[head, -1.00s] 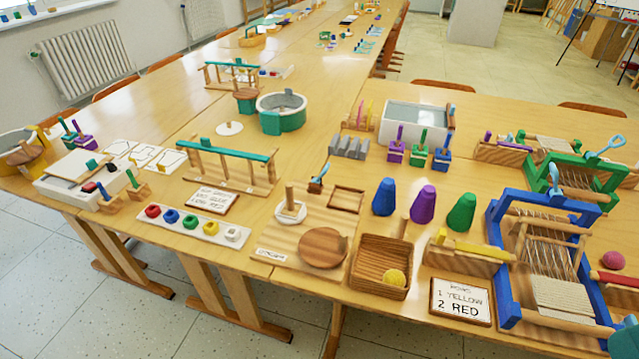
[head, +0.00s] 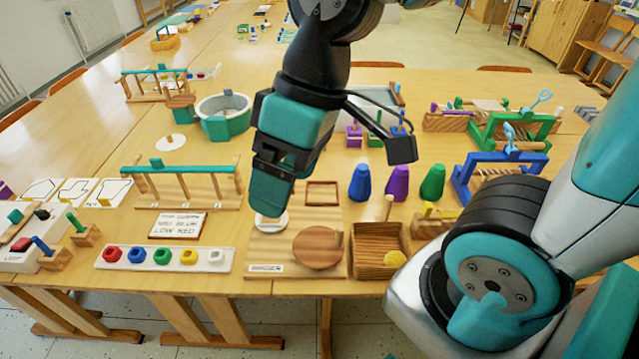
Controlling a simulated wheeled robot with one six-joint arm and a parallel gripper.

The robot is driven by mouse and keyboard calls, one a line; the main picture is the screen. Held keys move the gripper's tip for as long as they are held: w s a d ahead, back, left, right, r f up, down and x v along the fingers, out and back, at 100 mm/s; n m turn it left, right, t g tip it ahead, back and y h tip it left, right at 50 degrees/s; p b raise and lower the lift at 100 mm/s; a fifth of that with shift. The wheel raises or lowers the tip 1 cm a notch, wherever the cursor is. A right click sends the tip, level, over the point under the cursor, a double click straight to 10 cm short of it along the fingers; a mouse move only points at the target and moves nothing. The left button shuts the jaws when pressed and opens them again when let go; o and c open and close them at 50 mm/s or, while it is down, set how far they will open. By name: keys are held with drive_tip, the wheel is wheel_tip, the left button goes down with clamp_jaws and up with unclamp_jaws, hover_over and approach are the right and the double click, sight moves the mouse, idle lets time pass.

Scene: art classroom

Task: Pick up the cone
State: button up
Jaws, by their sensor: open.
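Three cones with rounded tops stand upright in a row on the table, right of centre in the head view: a blue cone (head: 361,183), a purple cone (head: 397,183) and a green cone (head: 433,182). My gripper (head: 270,192) hangs pointing down, to the left of the blue cone in the picture. It is open with nothing visible between its fingers, which overlap in this view. It hides the back of a wooden board (head: 275,255) and part of a white dish (head: 270,221). None of the cones is touched.
Blue (head: 470,180) and green looms (head: 488,128) stand right. Purple, green and blue pegged blocks stand behind. My arm hides the front right.

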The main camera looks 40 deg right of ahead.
drive_tip(key=w+d+f+h+b, duration=0.1)
drive_tip(key=w+d+f, duration=0.3)
drive_tip(key=w+d, duration=0.55)
drive_tip(key=t+h+b, duration=0.1)
drive_tip(key=h+b, duration=0.1)
approach(361, 175)
drive_tip(key=shift+m, duration=0.4)
drive_tip(key=f, duration=0.1)
drive_tip(key=w+f, duration=0.1)
drive_tip(key=f, duration=0.3)
drive_tip(key=shift+w+d+f, duration=0.25)
drive_tip(key=shift+w+d, duration=0.1)
drive_tip(key=shift+w+f+p, duration=0.2)
drive_tip(key=shift+f+p, duration=0.15)
drive_tip(key=shift+f, duration=1.2)
drive_tip(key=shift+w+f+p, duration=0.2)
drive_tip(key=shift+f+p, duration=0.1)
drive_tip(key=shift+f, duration=1.3)
drive_tip(key=shift+c, duration=0.5)
drive_tip(key=c, duration=1)
